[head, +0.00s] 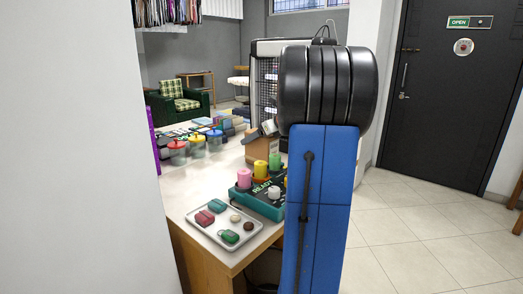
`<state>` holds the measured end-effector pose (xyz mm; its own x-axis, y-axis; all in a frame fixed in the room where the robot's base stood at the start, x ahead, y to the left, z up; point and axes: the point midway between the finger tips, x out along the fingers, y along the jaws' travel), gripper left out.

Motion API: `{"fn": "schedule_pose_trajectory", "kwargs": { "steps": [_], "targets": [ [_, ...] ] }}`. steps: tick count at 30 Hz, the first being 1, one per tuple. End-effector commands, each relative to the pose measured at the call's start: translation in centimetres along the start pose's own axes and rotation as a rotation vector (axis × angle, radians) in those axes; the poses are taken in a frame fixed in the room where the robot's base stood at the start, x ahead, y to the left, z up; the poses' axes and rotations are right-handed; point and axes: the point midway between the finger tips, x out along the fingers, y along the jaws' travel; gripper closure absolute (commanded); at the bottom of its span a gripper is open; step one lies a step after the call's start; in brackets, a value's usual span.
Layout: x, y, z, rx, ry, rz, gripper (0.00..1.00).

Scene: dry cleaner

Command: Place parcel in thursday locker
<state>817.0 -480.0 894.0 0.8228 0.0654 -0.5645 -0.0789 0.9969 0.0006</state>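My blue arm link and its black joint fill the middle of the head view and hide part of the counter. My gripper is not in view. A small brown cardboard box (260,148) stands on the counter just left of my arm, partly hidden by it; I cannot tell whether it is the parcel. No locker marked Thursday can be made out.
The counter (184,205) holds a tray (212,237) of small items, a teal-and-black rack (262,204) with coloured spools, and jars with coloured lids (197,146). A white wall (75,150) blocks the left. Tiled floor (420,235) is clear at right, before a dark door (447,95).

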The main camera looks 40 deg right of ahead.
Motion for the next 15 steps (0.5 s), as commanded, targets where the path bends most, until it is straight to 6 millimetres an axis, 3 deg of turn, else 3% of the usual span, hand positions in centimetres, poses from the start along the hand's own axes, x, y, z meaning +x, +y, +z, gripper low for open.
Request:
{"fn": "schedule_pose_trajectory", "kwargs": {
  "steps": [7,15],
  "targets": [
    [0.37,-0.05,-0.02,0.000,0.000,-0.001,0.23],
    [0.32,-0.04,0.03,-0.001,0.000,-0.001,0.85]
  ]
}}
